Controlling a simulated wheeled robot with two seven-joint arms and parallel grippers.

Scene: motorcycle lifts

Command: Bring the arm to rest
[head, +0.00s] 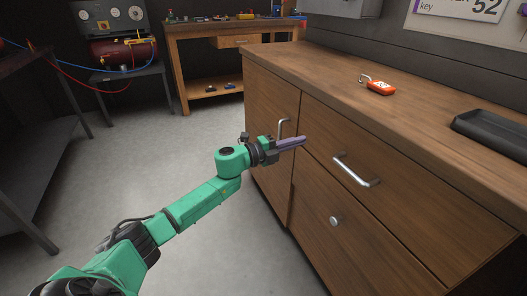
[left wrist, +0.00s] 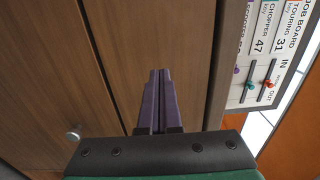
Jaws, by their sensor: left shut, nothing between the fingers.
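My left arm is green and reaches in from the lower left of the head view. Its gripper (head: 291,142) has purple fingers and is shut and empty. My right gripper is in neither view.
An orange padlock-like tag (head: 380,88) and a black tray (head: 495,133) lie on the counter. A horizontal handle (head: 355,170) and a round knob (head: 335,220) stick out from the cabinet. A workbench (head: 210,60) and a red compressor (head: 120,50) stand behind. The grey floor (head: 215,240) is clear.

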